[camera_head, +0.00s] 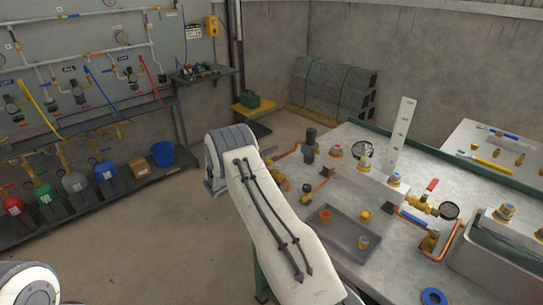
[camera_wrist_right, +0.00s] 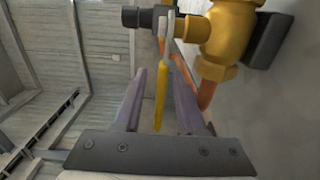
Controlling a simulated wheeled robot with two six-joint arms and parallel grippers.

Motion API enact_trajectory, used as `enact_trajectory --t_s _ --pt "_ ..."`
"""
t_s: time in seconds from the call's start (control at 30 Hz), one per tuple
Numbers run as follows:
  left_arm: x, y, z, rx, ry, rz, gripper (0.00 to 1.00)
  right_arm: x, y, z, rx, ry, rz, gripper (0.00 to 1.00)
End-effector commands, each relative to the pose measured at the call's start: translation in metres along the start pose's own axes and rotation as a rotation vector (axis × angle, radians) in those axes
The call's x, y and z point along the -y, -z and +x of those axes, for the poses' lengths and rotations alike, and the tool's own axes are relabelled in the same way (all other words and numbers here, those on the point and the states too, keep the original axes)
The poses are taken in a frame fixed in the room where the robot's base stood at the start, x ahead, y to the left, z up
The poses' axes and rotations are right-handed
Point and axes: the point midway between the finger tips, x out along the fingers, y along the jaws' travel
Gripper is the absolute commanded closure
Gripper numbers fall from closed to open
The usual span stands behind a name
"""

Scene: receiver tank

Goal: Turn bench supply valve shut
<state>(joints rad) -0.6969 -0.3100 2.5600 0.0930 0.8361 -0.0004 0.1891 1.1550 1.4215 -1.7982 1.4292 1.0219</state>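In the right wrist view, a brass valve body (camera_wrist_right: 228,35) is at the top, with a dark fitting on its left. A thin yellow lever (camera_wrist_right: 160,95) hangs from its grey stem, between the fingers of my right gripper (camera_wrist_right: 156,72). The fingers are apart, one on each side of the lever, with a gap visible at least on the left. I cannot tell whether the right finger touches it. In the head view, my white right arm hides most of this spot beside the bench (camera_head: 350,215). My left gripper is out of view.
A second table (camera_head: 480,150) is behind right. A wall rack with hoses and cylinders (camera_head: 75,183) is at left. The middle floor is clear.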

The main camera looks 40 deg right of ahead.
Motion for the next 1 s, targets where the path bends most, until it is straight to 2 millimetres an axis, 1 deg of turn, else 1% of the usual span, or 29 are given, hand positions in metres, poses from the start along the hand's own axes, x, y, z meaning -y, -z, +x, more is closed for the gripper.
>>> enact_trajectory --t_s 0.03,0.07,0.1,0.13,1.0 --pt "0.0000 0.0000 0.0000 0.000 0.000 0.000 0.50 0.0000 0.0001 -0.0002 0.000 0.000 0.000 0.68" --pt "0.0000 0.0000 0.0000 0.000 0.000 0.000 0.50 0.0000 0.0001 -0.0003 0.000 0.000 0.000 0.79" --pt "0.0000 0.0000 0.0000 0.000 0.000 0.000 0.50 0.0000 0.0001 -0.0004 0.000 0.000 0.000 0.94" --pt "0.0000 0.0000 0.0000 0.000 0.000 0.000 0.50 0.0000 0.0001 -0.0004 0.000 0.000 0.000 1.00" --pt "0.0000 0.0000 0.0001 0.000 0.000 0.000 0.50 0.0005 0.0000 -0.0011 0.000 0.001 -0.001 1.00"
